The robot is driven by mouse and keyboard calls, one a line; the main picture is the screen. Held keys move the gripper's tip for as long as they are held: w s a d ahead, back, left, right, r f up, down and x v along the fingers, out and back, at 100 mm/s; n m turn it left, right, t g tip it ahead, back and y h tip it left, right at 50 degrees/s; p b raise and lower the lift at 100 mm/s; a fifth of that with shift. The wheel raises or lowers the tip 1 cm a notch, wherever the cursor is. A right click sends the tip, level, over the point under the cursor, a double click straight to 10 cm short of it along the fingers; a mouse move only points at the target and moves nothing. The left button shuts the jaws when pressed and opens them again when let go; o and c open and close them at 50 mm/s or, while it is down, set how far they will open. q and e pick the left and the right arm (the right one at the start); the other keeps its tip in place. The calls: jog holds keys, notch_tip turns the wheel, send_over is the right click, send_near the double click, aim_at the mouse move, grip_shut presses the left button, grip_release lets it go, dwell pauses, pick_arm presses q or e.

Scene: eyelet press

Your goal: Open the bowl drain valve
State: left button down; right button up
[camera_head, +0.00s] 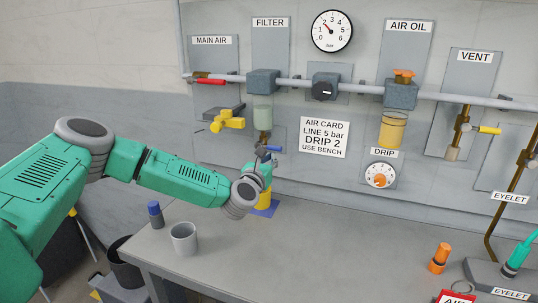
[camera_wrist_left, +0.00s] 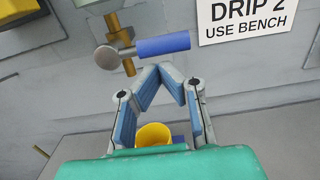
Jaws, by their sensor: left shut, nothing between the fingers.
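The bowl drain valve has a blue lever (camera_head: 274,148) and sits under the filter bowl (camera_head: 262,117). In the left wrist view the blue lever (camera_wrist_left: 163,44) lies nearly level, pointing right from a grey hub beside a brass pipe (camera_wrist_left: 118,35). My left gripper (camera_head: 266,160) is just below the lever. In the left wrist view its fingertips (camera_wrist_left: 160,70) meet with nothing between them, and a small gap seems to show below the lever; I cannot tell their depth from it. My right gripper is not in view.
A yellow cup (camera_head: 264,198) stands on a blue mat (camera_head: 268,209) below my left gripper. A grey cup (camera_head: 184,238) and a blue-capped bottle (camera_head: 155,214) stand on the bench's left end. A yellow valve handle (camera_head: 228,122) is up left. The middle bench (camera_head: 340,235) is clear.

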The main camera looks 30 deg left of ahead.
aim_at(266, 128)
pick_arm(q)
jog(key=shift+s+a+r+n+g+y+b, duration=0.1)
jog(key=shift+a+r+n+b, duration=0.25)
jog(key=shift+r+n+b, duration=3.05)
jog(key=shift+s+a+f+n+g+y+b, duration=0.1)
jog(key=shift+a+f+n+b, duration=0.55)
jog(key=shift+b, duration=6.15)
jog(key=shift+a+r+n+g+y+b, duration=0.1)
jog(key=shift+r+n+b, duration=0.95)
jog(key=shift+n+b, duration=2.7)
jog(key=m+b, duration=0.2)
jog(key=b, duration=0.1)
jog(key=shift+r+m, duration=0.1)
jog(key=shift+m, duration=0.3)
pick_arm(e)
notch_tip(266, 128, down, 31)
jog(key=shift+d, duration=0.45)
pick_arm(q)
jog(key=shift+a+r, duration=0.1)
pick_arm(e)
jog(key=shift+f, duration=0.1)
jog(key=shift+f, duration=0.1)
